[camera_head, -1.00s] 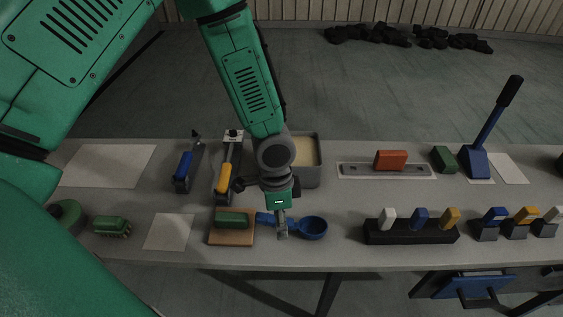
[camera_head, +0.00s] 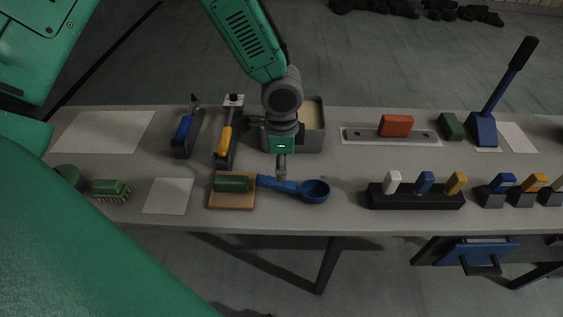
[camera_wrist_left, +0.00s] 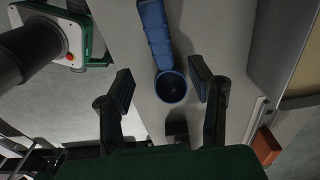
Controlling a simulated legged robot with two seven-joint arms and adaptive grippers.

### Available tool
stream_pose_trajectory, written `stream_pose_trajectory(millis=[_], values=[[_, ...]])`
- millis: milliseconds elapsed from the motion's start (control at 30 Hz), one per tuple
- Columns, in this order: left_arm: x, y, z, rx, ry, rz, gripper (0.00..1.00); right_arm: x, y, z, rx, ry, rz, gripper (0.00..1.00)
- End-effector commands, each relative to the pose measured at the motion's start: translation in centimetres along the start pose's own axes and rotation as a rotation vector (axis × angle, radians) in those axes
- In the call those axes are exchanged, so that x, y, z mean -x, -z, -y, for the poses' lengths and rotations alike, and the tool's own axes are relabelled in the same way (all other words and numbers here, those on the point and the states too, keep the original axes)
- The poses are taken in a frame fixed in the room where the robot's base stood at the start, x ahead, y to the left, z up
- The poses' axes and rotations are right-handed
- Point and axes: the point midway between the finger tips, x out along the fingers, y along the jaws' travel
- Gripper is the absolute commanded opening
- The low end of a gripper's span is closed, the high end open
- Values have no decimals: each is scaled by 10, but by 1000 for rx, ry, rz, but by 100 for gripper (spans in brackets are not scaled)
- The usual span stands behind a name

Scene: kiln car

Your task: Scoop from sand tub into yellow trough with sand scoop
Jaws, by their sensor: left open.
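The blue sand scoop (camera_head: 314,191) lies near the table's front edge, bowl to the right and handle to the left. In the left wrist view, the open fingers (camera_wrist_left: 162,85) stand on either side of the blue scoop (camera_wrist_left: 155,38), with gaps showing. The sand tub (camera_head: 320,142) is a grey box with pale sand, behind and partly hidden by the gripper. I cannot make out a yellow trough. My right gripper does not show.
A green roller-like piece on a wooden board (camera_head: 232,200) lies beside the handle's left end. Blue-handled (camera_head: 183,130) and yellow-handled (camera_head: 225,140) tools stand left of the tub. A black rack (camera_head: 415,197) stands right of the scoop. An orange block (camera_head: 396,125) sits farther back.

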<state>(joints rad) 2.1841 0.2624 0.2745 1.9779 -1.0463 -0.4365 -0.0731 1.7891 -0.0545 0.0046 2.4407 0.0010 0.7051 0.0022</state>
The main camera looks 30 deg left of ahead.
Motion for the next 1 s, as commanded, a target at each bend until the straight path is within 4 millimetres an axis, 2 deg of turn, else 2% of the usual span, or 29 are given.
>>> stream_pose_trajectory(millis=[33, 200, 1000], values=[[-8, -1, 0, 1, -1, -1, 48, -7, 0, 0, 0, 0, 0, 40], [-22, -1, 1, 1, -1, -2, 48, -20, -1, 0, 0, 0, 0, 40], [-81, -1, 0, 1, -1, -1, 48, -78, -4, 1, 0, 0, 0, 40]])
